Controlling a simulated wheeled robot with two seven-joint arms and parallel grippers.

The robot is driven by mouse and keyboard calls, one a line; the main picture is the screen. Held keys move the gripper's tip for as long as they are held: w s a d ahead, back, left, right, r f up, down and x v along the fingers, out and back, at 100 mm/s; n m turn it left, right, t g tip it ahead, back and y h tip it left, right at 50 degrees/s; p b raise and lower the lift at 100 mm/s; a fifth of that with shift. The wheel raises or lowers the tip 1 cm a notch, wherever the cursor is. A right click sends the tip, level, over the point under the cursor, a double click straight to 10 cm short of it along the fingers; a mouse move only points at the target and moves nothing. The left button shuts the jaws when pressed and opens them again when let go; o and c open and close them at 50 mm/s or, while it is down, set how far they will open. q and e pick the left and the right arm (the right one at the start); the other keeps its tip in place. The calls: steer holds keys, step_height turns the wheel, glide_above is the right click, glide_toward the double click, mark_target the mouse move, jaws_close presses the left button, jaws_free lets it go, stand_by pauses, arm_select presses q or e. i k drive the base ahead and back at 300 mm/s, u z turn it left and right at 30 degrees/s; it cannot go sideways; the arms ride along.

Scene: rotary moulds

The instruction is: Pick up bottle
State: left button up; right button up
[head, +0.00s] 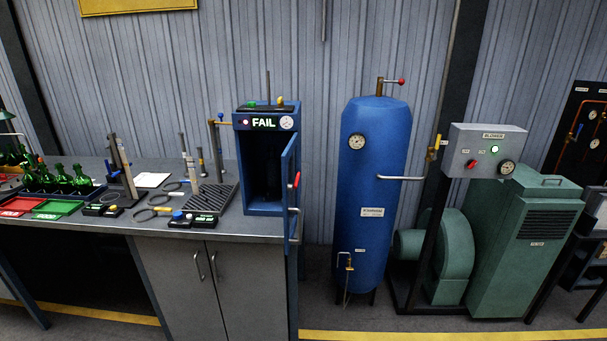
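Several green glass bottles (64,180) stand upright in a dark rack at the left end of the workbench. They overlap one another, so single bottles are hard to separate. More green glass shows at the far left edge, partly cut off. Neither of my grippers is in the head view, and no bottle is seen held.
On the bench (250,228) are a red tray (20,206), a green tray (57,208), gauges and stands. A blue test cabinet (265,122) reading FAIL has its door open. A blue tank (370,190) and a green blower (525,240) stand to the right.

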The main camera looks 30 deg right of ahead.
mark_target(272, 165)
steer(key=z, duration=0.85)
steer(key=i, duration=0.8)
steer(key=z, duration=0.9)
